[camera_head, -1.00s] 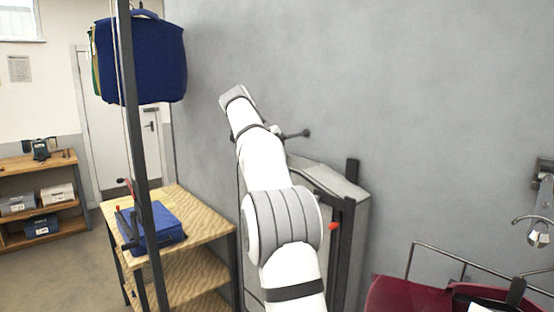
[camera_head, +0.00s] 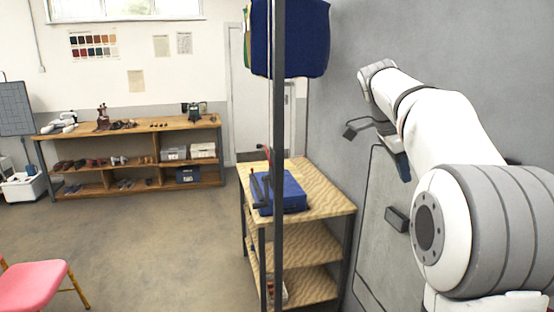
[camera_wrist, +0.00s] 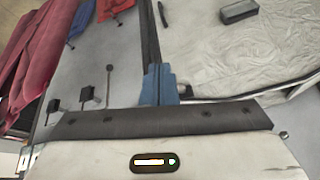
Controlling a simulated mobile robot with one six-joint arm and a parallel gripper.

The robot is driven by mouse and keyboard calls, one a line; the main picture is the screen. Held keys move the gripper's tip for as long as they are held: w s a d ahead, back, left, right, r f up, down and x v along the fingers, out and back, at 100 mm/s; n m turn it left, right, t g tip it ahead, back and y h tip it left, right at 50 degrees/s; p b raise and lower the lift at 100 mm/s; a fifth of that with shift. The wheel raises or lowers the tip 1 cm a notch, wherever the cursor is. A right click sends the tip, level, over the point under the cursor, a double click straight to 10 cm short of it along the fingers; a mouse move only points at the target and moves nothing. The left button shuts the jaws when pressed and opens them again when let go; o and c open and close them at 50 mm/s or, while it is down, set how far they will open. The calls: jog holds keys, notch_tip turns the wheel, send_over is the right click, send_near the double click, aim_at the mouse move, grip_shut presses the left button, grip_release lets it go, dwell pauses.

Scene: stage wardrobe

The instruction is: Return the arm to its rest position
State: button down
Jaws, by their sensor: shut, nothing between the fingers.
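My white arm (camera_head: 440,125) reaches up and away on the right of the head view, in front of the grey wall. My gripper (camera_wrist: 160,82) shows in the wrist view as two blue fingers close together, shut and empty. No held thing shows in either view.
A dark post (camera_head: 279,150) stands left of the arm. Behind it are a wooden shelf unit (camera_head: 325,205) with a blue case (camera_head: 287,192), and a hanging blue bag (camera_head: 300,40). A long workbench (camera_head: 135,132) and pink chair (camera_head: 32,286) stand left, with open floor between.

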jog(key=s+a+f+n+t+y, duration=0.1)
jog(key=s+a+f+n, duration=0.3)
jog(key=s+f+n, duration=0.2)
jog(key=s+a+f+n+y+b, duration=0.1)
jog(key=s+a+f+n+y, duration=0.1)
jog(key=s+a+f+n, duration=0.3)
jog(key=s+a+f+n+t+y, duration=0.1)
jog(key=s+a+f+n, duration=0.3)
jog(key=s+f+n, duration=0.3)
jog(key=s+f, duration=0.4)
jog(key=s, duration=0.3)
jog(key=shift+s+a+f+n+t+y, duration=0.15)
jog(key=shift+s+f+n+t+y, duration=0.15)
jog(key=shift+y, duration=0.1)
